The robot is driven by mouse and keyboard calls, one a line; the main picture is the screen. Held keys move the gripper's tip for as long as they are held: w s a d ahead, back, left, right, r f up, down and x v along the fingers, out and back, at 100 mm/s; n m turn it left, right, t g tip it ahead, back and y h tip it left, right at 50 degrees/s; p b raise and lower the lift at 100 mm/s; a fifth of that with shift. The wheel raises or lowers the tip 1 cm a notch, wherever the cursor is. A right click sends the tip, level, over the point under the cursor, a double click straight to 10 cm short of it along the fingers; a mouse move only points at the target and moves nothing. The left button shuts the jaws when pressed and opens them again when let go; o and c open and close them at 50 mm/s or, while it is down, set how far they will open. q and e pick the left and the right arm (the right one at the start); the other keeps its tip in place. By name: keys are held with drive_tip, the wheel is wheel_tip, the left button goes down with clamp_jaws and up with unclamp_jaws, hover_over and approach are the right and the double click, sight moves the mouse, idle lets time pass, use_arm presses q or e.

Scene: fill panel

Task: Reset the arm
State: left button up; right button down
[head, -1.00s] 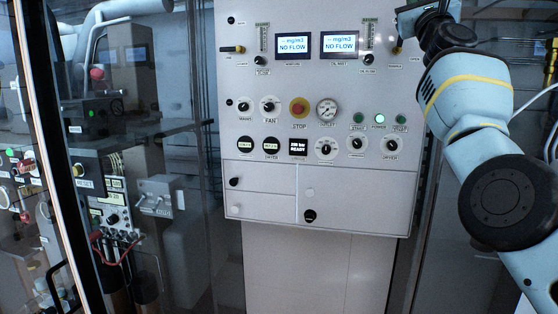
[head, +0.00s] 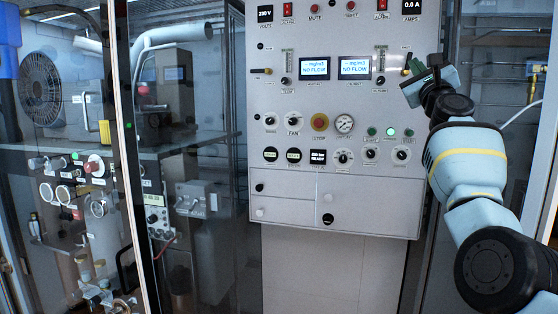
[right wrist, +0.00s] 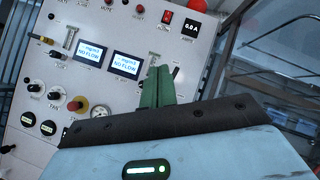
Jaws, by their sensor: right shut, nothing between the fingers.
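My right gripper (head: 418,70) is at the upper right of the grey fill panel (head: 290,100), in front of its right edge by a small brass-coloured lever (head: 407,71). In the right wrist view its green fingers (right wrist: 157,88) are shut together with nothing between them. They point up at the panel near the right flow gauge. I cannot tell whether they touch it. My right arm (head: 470,170) reaches up from the lower right. My left gripper is not in view.
The panel carries two NO FLOW displays (head: 314,67), a red stop button (head: 319,121), a pressure gauge (head: 344,124) and several knobs. A metal rack (right wrist: 270,90) is right of the panel.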

wheel_tip(320, 180, down, 32)
drive_tip(key=w+d+n+g, duration=0.2)
drive_tip(key=w+n+g, duration=0.15)
drive_tip(key=n, duration=0.45)
drive_tip(key=s+a+f+n+g, duration=0.1)
drive_tip(key=s+f+n+g, duration=0.2)
drive_tip(key=f, duration=0.7)
drive_tip(key=s+a+f+n, duration=0.1)
drive_tip(key=s+f+n, duration=0.3)
drive_tip(key=f, duration=0.5)
drive_tip(key=s+a+f+n+g, duration=0.15)
drive_tip(key=s+f, duration=0.35)
drive_tip(key=f, duration=0.5)
drive_tip(key=s+a+f+n+g+y, duration=0.15)
drive_tip(key=s+f+n, duration=0.25)
drive_tip(key=s+f, duration=0.6)
drive_tip(key=s+a+f+n+g, duration=0.2)
drive_tip(key=s+a+f+n, duration=0.15)
drive_tip(key=s+f, duration=0.65)
drive_tip(key=s+a+f+n+g, duration=0.2)
drive_tip(key=s+a+n, duration=0.1)
drive_tip(key=s, duration=0.9)
drive_tip(key=s+a+f+n+g, duration=0.2)
drive_tip(key=s+a+n, duration=0.1)
drive_tip(key=s, duration=0.9)
drive_tip(key=shift+s+n+y, duration=0.3)
drive_tip(key=shift+n+y, duration=0.05)
drive_tip(key=shift+n, duration=0.25)
